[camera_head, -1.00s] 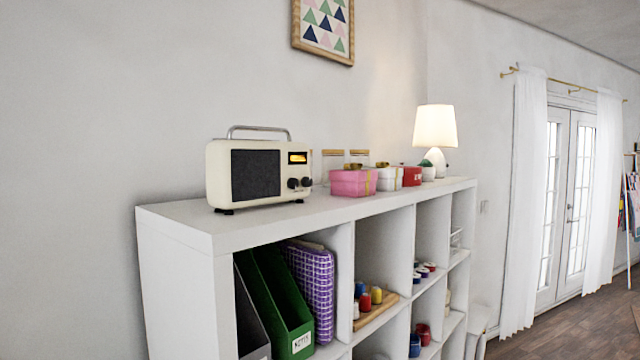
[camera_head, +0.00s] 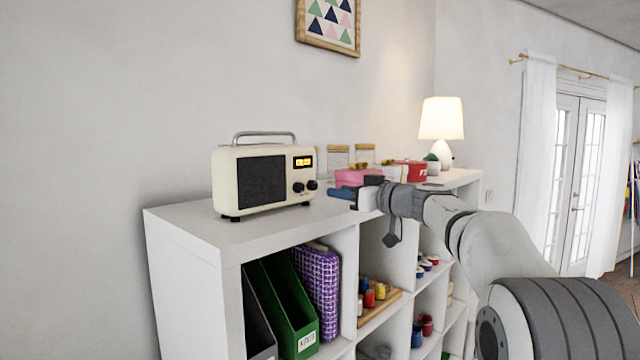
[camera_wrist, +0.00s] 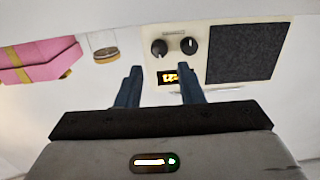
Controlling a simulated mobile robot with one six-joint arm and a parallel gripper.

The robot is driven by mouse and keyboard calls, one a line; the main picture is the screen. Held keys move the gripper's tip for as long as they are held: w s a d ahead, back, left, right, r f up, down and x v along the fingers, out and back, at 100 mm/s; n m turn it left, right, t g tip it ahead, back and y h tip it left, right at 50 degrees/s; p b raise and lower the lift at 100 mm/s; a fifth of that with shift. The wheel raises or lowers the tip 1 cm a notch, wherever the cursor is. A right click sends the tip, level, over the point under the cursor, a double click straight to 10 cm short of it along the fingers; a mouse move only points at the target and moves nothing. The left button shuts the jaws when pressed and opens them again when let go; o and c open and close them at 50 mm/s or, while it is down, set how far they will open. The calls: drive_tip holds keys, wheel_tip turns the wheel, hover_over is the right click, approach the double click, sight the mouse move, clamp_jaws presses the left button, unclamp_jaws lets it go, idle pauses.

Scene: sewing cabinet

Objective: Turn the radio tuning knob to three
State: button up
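The cream radio (camera_head: 262,176) stands upright on the white shelf top, with a dark speaker grille on the left and a lit display. Two black knobs (camera_head: 305,187) sit below the display at its right. In the wrist view the radio (camera_wrist: 276,22) appears upside down, with one knob (camera_wrist: 159,47) and, beside it, a second knob (camera_wrist: 189,45) with a pale mark. My gripper (camera_head: 343,193) is to the right of the radio, apart from the knobs. In the wrist view its two dark fingers (camera_wrist: 158,72) are spread with nothing between them. The knob's setting is too small to read.
A pink box (camera_head: 354,177) and glass jars with wooden lids stand right of the radio; the box also shows in the wrist view (camera_wrist: 40,60). A lit lamp (camera_head: 440,120) stands further right. Bare white shelf top (camera_head: 190,222) lies left of and in front of the radio.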

sight(315, 186)
drive_tip(key=shift+w+a+r, duration=0.25)
drive_tip(key=shift+w+a, duration=0.05)
drive_tip(key=shift+w, duration=0.05)
drive_tip(key=p+x, duration=0.4)
drive_tip(key=x, duration=0.2)
drive_tip(key=shift+a+r, duration=0.1)
drive_tip(key=shift+w+a+p, duration=0.3)
drive_tip(key=shift+a, duration=0.05)
drive_tip(key=c, duration=0.7)
drive_tip(key=shift+f+b, duration=0.25)
drive_tip(key=shift+b, duration=0.1)
